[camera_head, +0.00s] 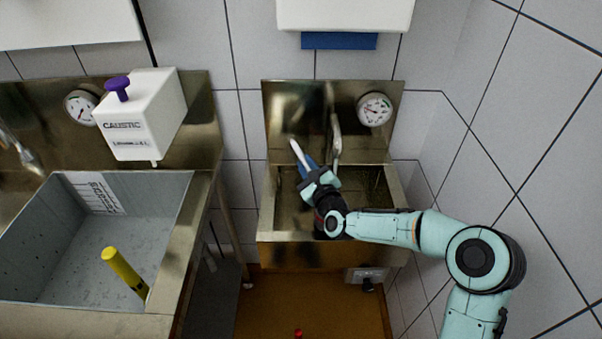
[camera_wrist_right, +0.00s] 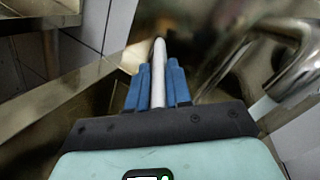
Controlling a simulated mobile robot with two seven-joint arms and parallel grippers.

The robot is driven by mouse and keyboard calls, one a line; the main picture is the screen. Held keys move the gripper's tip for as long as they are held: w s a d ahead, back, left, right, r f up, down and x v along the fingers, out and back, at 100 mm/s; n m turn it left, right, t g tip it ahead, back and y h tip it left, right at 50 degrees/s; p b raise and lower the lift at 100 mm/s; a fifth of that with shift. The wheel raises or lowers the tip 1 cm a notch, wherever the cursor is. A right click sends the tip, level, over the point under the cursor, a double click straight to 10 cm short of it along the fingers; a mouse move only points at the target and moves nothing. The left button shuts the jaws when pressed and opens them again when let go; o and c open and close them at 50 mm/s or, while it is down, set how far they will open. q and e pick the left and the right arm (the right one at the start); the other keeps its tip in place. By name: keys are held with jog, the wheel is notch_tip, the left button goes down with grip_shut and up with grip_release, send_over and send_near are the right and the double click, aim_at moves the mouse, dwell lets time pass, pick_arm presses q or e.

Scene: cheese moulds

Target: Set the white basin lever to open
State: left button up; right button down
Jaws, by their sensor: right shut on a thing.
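The white basin lever (camera_head: 298,152) sticks up and to the left from my right gripper (camera_head: 309,171) over the small steel basin (camera_head: 268,215). In the right wrist view the lever (camera_wrist_right: 158,80) is a pale rod lying between the two blue fingers of my right gripper (camera_wrist_right: 158,85), which are shut on it. The lever's far end reaches towards the steel back panel; its mounting is unclear. My left gripper is not in view.
A curved steel tap (camera_head: 336,140) stands just right of the lever, and a round gauge (camera_head: 374,109) is on the back panel. A larger grey sink (camera_head: 70,250) with a yellow handle (camera_head: 124,273) and a white caustic dispenser (camera_head: 145,115) are at the left.

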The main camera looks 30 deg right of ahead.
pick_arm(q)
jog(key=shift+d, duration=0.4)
pick_arm(e)
jog(key=shift+d+r+n+y, duration=0.15)
jog(key=shift+d+n+y, duration=0.15)
jog(key=shift+d+y, duration=0.15)
jog(key=c, duration=1.1)
grip_release()
jog(key=shift+o, duration=0.2)
jog(key=shift+a, duration=0.1)
pick_arm(q)
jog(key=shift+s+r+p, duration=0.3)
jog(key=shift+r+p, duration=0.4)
jog(key=shift+p, duration=0.25)
pick_arm(e)
jog(key=s, duration=1.3)
jog(key=shift+s+a, duration=0.2)
jog(key=shift+s, duration=0.05)
